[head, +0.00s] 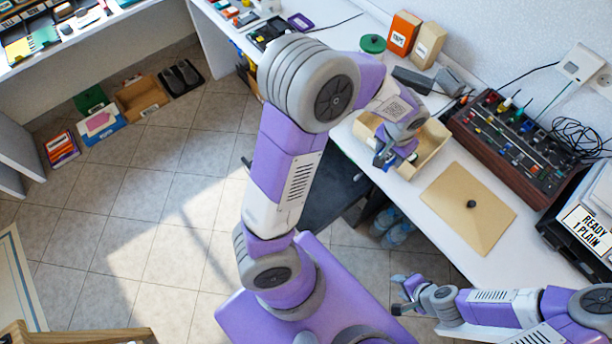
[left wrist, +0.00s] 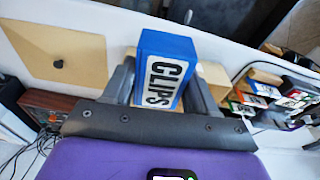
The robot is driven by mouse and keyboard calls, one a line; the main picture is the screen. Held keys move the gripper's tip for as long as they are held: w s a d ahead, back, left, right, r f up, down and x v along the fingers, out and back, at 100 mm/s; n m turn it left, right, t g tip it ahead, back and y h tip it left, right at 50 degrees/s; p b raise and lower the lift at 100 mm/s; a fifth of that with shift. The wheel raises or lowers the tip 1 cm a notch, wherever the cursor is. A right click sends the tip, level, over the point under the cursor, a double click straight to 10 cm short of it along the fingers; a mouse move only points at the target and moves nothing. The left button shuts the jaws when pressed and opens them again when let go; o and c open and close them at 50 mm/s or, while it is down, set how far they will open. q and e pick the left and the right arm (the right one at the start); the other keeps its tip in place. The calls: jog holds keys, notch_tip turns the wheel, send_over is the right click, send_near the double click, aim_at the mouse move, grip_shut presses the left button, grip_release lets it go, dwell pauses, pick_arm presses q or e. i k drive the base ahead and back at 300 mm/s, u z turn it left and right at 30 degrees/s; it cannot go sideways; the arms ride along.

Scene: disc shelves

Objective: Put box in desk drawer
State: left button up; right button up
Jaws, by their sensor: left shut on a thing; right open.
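A blue box labelled CLIPS (left wrist: 167,70) stands out between the fingers of my left gripper (left wrist: 165,85), which is shut on it. In the head view my left gripper (head: 385,155) is over an open tan wooden container (head: 432,146) on the white desk; only a little blue of the box shows there, and the arm hides much of the container. A dark grey drawer unit (head: 322,192) is under the desk, partly hidden by my left arm; I cannot tell whether a drawer is open. My right gripper (head: 402,290) is open and empty, low near the desk's front edge.
A tan lid with a black knob (head: 480,222) lies flat on the desk (head: 437,238). Orange (head: 403,33) and tan (head: 428,45) boxes stand at the back. A dark rack of tools (head: 515,130) and a device (head: 585,225) are at right. The tiled floor (head: 130,200) is mostly clear.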

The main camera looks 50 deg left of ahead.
aim_at(316, 177)
jog(key=u, duration=0.7)
jog(key=i, duration=0.25)
jog(key=u, duration=0.4)
